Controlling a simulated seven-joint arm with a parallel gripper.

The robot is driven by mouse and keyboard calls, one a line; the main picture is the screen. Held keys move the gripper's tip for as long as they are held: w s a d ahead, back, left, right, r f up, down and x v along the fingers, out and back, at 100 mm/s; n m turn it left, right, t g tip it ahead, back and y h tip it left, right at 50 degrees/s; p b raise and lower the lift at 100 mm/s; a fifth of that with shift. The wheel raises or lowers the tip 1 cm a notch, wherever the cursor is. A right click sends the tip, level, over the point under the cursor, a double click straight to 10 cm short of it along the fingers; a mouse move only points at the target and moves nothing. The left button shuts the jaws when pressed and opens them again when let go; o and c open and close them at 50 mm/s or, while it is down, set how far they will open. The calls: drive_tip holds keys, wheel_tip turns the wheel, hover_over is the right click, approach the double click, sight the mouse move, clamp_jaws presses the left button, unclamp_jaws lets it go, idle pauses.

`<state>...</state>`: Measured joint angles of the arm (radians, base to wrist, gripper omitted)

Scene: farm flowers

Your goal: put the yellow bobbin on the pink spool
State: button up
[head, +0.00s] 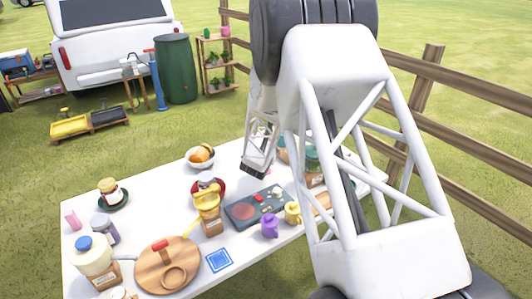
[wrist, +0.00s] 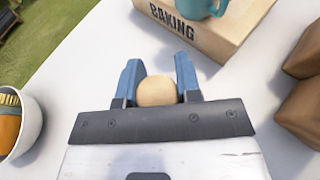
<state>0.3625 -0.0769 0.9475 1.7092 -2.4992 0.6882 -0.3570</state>
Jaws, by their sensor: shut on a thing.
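My gripper (head: 253,171) is over the far side of the white table, between the white bowl and the brown box. In the wrist view its blue fingers (wrist: 158,76) are closed around a round, pale tan thing (wrist: 157,91). Only its rounded top shows; the rest is hidden, and I cannot tell if it is the yellow bobbin. It cannot be made out in the head view. A small pink upright piece (head: 72,219), perhaps the pink spool, stands at the table's left edge, far from my gripper.
A box marked BAKING (wrist: 185,30) with a teal cup (wrist: 205,6) is just ahead. The white bowl (wrist: 22,130) is left in the wrist view. A dark panel (head: 255,208), yellow cup (head: 293,213), purple cup (head: 269,226) and round wooden board (head: 150,268) crowd the front.

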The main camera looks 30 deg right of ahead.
drive_tip(key=shift+f, duration=0.1)
drive_tip(key=o, duration=0.9)
drive_tip(key=shift+v, duration=6.1)
